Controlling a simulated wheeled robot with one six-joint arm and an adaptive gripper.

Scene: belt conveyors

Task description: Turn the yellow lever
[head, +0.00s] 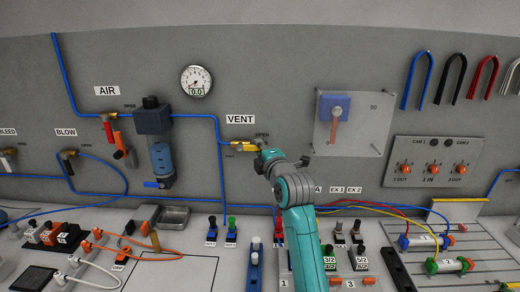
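A yellow lever (240,147) sits on the brass valve under the VENT label (240,119) on the grey wall panel. It lies about level, pointing left. My gripper (264,158) is just to the right of the lever, at the valve's right end, with my teal arm reaching up from below. The gripper hides part of the valve's right side. The fingers are small and dark here, so I cannot tell whether they are open or touch the lever.
A round gauge (196,81) reading 0.0 is above left. A valve with a red lever (108,130) is under AIR. A clear plate with a blue block (335,106) is to the right. Cables, fittings and connectors crowd the bench below. The wall around the yellow lever is mostly clear.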

